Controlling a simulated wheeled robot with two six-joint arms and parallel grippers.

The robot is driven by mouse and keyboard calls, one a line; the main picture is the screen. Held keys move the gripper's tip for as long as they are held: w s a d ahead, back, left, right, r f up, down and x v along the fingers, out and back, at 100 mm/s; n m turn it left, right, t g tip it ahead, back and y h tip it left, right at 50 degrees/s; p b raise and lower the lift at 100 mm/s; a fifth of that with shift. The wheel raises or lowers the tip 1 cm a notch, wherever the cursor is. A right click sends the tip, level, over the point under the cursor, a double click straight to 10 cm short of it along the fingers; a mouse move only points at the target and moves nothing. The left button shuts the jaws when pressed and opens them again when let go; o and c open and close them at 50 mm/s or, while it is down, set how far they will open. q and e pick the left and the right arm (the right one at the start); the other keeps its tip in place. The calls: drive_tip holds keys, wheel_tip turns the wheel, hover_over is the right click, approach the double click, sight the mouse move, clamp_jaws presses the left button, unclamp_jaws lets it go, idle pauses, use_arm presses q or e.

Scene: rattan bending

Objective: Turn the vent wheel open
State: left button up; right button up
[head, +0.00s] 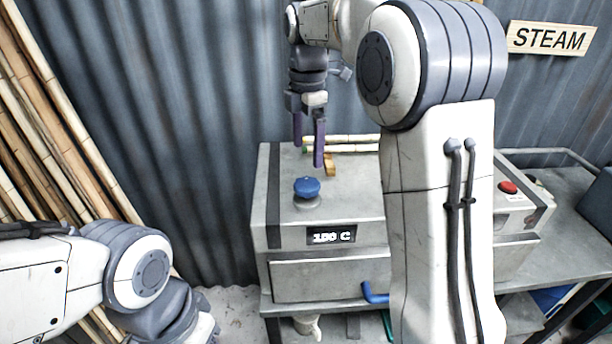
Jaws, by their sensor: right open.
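The blue round knob (307,187) sits on a short grey collar on top of the grey steam box (350,240), near its left end. It is the only wheel-like part I see, and it looks like the vent wheel. My right gripper (308,152) hangs above and just behind the knob in the picture, with its purple fingers apart and pointing down. Nothing is between the fingers, and they seem clear of the knob. My left arm shows at the lower left, but its gripper is out of the picture.
A display (331,236) reads 150 C on the box front. A blue handle (374,294) is below it, and a red button (508,187) is at the right. Pale canes and a small yellow-brown piece (330,166) lie behind the knob. Bamboo poles (50,120) lean at the left.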

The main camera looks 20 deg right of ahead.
sight(307, 184)
wheel_tip(307, 184, down, 9)
drive_tip(key=shift+r+p, duration=0.15)
drive_tip(key=shift+p, duration=0.45)
drive_tip(key=c, duration=1.4)
